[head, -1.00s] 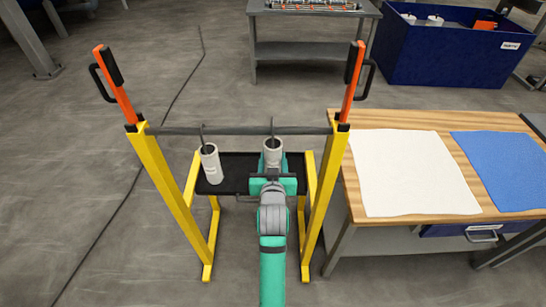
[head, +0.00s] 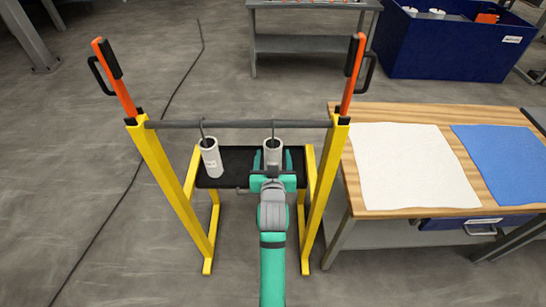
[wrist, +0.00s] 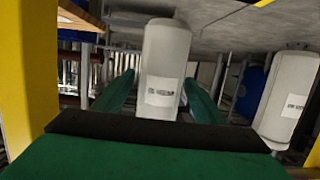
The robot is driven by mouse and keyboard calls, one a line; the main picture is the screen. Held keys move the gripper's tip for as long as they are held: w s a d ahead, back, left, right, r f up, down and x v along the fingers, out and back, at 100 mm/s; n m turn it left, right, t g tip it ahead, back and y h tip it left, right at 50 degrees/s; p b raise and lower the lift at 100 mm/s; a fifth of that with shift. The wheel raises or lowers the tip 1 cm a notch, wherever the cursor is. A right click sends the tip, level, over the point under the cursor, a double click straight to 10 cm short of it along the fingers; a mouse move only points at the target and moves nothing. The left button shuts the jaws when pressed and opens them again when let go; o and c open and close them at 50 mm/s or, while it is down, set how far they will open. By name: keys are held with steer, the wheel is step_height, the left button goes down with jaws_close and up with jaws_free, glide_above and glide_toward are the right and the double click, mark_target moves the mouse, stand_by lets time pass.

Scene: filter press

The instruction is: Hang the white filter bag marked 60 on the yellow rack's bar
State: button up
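Two white filter bags hang from hooks on the yellow rack's grey bar (head: 165,125). One bag (head: 211,158) is left of the middle and tilted; the other bag (head: 273,151) hangs further right. Their labels show in the wrist view but are too blurred to read as 60. My gripper (head: 273,160) is at the right-hand bag, with a green finger on either side of it. In the wrist view, my gripper (wrist: 160,90) has this bag (wrist: 165,55) between its fingers, with a narrow gap at the left finger. The other bag (wrist: 288,95) is at the right.
The yellow rack's posts (head: 172,185) flank my arm, with orange handles (head: 118,80) on top. A black tray (head: 235,160) lies below the bar. A wooden table (head: 400,115) with white and blue cloths stands right. A blue bin (head: 440,50) is behind.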

steer(key=shift+s, duration=0.1)
steer(key=v, duration=1)
steer(key=shift+s, duration=0.3)
steer(key=shift+r, duration=0.15)
steer(key=s+f, duration=0.6)
steer(key=s, duration=0.3)
steer(key=s+f, duration=0.5)
steer(key=s, duration=0.5)
steer(key=f+v, duration=0.3)
steer(key=v, duration=1.5)
steer(key=shift+s, duration=0.5)
steer(key=shift+r, duration=0.1)
